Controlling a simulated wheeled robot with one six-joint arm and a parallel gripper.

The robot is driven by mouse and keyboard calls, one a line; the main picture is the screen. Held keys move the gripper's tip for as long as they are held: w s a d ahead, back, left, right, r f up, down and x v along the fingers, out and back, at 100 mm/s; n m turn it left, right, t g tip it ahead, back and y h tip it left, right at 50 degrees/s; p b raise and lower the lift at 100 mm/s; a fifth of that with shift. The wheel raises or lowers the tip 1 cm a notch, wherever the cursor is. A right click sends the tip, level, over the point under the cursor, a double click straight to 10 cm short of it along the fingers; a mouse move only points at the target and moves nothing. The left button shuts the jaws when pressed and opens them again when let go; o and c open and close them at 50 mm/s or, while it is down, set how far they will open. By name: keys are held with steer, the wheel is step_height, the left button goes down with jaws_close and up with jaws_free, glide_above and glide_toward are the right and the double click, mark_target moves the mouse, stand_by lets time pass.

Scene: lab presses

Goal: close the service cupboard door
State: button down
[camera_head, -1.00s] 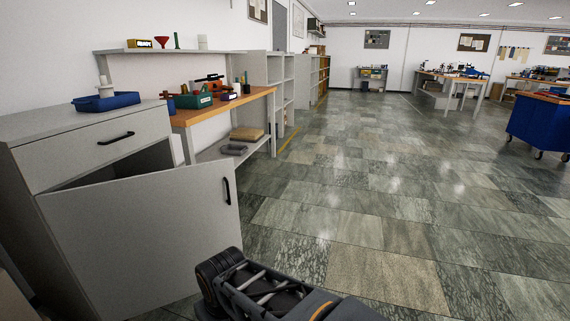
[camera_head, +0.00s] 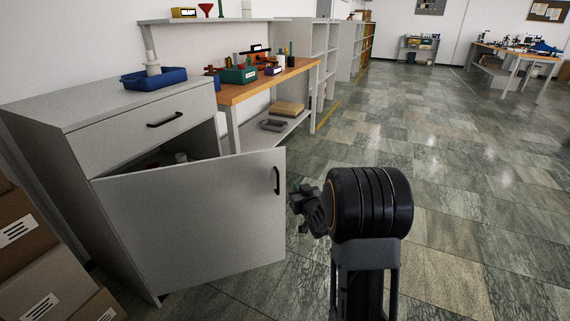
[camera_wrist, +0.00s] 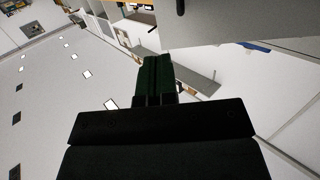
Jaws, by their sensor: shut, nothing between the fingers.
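The service cupboard (camera_head: 55,160) is a grey cabinet at the left in the head view, with a closed drawer on top. Its door (camera_head: 195,220) stands well open, swung out toward me, with a black handle (camera_head: 277,180) near its free edge. Some items show dimly inside through the gap above the door. My gripper (camera_head: 298,205) is just right of the door's free edge, by the handle; I cannot tell whether it touches. In the wrist view my gripper (camera_wrist: 155,75) is shut and empty, with a grey panel (camera_wrist: 240,25), likely the door, at the upper right.
A blue tray (camera_head: 153,79) sits on the cupboard top. Cardboard boxes (camera_head: 35,250) are stacked at the lower left. A wooden-topped bench (camera_head: 265,84) stands beyond the cupboard. The tiled floor (camera_head: 470,170) to the right is clear.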

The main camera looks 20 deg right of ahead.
steer(key=t, duration=0.1)
steer(key=b, duration=0.2)
glide_toward(284, 163)
steer(key=w, duration=0.6)
steer(key=shift+w+d, duration=0.15)
steer(key=shift+w, duration=0.6)
steer(key=shift+d, duration=0.1)
